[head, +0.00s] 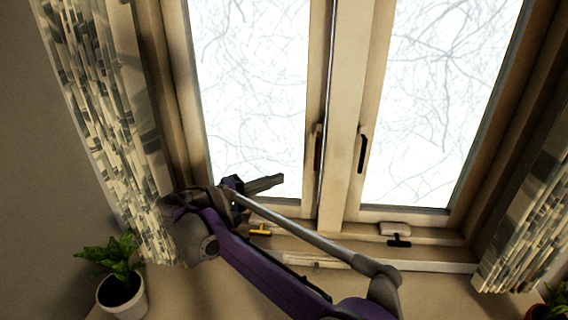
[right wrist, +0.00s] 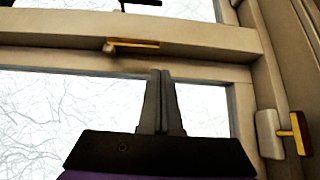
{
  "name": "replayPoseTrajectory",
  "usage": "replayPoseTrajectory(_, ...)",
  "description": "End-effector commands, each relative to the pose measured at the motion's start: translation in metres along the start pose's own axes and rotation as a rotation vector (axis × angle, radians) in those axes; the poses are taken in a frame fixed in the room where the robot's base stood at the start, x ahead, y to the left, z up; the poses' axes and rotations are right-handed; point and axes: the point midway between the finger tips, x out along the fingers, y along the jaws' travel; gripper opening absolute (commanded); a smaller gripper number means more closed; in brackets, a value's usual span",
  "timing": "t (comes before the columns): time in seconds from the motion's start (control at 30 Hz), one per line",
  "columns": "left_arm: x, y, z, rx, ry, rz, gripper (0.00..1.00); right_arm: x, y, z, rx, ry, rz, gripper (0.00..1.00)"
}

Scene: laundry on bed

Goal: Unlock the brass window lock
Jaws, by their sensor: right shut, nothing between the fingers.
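The brass window lock (head: 260,231) is a small T-shaped yellow catch low on the left part of the window frame. In the right wrist view the brass lock (right wrist: 298,134) stands at the right edge, beside its pale base (right wrist: 268,133). My right gripper (head: 281,180) is shut and empty in front of the lower left pane, above the lock and apart from it. In the right wrist view its fingertips (right wrist: 160,73) are together, left of the lock. My left gripper is not in view.
A brass handle (head: 318,147) is on the left sash and a black handle (head: 362,150) on the right sash. A black lock (head: 399,241) sits low on the right. Curtains (head: 112,110) hang at both sides. A potted plant (head: 121,292) stands at lower left.

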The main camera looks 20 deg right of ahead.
Motion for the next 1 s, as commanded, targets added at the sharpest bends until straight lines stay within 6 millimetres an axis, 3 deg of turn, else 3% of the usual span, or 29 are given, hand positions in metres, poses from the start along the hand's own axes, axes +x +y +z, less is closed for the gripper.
replayPoseTrajectory(0.47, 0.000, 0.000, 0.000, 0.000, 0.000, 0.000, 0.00, 0.001, 0.002, -0.002, 0.004, -0.003, 0.016, 0.00)
replayPoseTrajectory(1.0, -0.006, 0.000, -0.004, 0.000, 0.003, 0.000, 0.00, 0.085, 0.004, -0.001, 0.004, -0.005, 0.015, 0.00)
